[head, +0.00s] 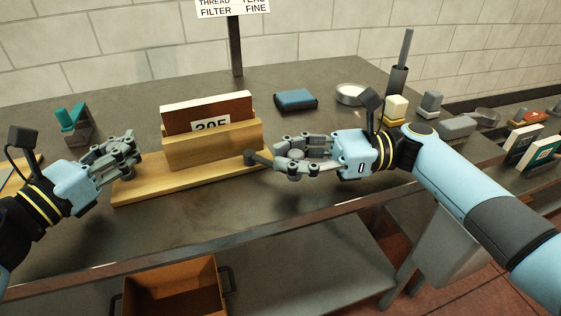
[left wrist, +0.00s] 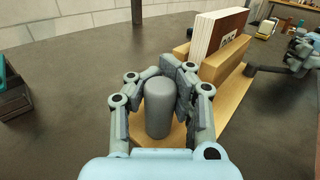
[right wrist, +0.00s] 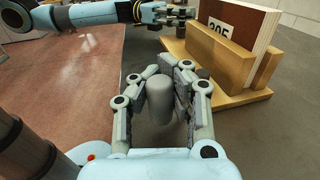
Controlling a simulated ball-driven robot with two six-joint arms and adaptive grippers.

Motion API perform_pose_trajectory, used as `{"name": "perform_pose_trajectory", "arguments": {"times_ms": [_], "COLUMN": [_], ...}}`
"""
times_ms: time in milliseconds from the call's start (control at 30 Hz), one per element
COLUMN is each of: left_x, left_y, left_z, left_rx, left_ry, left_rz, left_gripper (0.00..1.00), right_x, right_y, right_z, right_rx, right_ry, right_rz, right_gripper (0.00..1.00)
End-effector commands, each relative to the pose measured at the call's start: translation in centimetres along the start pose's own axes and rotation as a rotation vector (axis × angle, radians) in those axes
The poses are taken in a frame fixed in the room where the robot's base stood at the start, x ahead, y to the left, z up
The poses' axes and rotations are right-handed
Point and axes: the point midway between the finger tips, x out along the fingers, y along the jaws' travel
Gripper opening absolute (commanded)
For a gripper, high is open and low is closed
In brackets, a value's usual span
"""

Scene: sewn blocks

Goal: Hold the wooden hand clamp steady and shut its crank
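The wooden hand clamp (head: 215,145) stands on the grey table, with a long base board (head: 150,187) and upright wooden jaws. A brown block labelled 305 (head: 207,110) stands between the jaws. The crank (head: 254,158) is a dark hub and arm at the clamp's right side. My left gripper (head: 125,155) is at the board's left end, its fingers closed around a grey post (left wrist: 159,108). My right gripper (head: 300,155) is at the crank, its fingers closed around a grey upright knob (right wrist: 160,98). In the head view the fingers mostly hide post and knob.
A blue pad (head: 295,100), a round dish (head: 352,95) and small blocks stand behind and to the right. A teal-topped item (head: 72,120) stands at the left. A wooden drawer or box (head: 170,290) is below the table's front edge. The table front is clear.

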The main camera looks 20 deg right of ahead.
Motion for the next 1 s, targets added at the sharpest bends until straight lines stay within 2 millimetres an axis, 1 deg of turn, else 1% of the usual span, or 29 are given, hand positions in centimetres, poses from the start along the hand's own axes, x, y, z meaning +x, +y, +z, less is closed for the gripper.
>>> {"name": "perform_pose_trajectory", "arguments": {"times_ms": [33,267,733,800,1000], "left_x": [-0.25,-0.24,-0.21,-0.19,-0.17], "left_y": [0.91,0.93,0.96,0.93,0.77], "left_z": [0.04,0.07,0.17,0.19,0.12], "left_rx": [0.01,0.011,0.011,0.011,0.009], "left_ry": [0.006,0.005,0.004,0.003,0.003], "left_rz": [0.021,0.022,0.022,0.021,0.019], "left_gripper": [0.0,0.0,0.0,0.0,0.0], "right_x": [-0.69,-1.05,-1.13,-1.11,-0.99], "right_y": [-0.05,-0.33,-0.37,-0.37,-0.44], "right_z": [-0.29,-0.36,-0.44,-0.44,-0.3], "right_rx": [0.004,0.007,0.009,0.009,0.005], "right_ry": [0.011,0.01,0.011,0.011,0.009], "right_rz": [0.002,0.002,0.001,0.001,0.001], "right_gripper": [0.0,0.0,0.0,0.12,0.38]}}
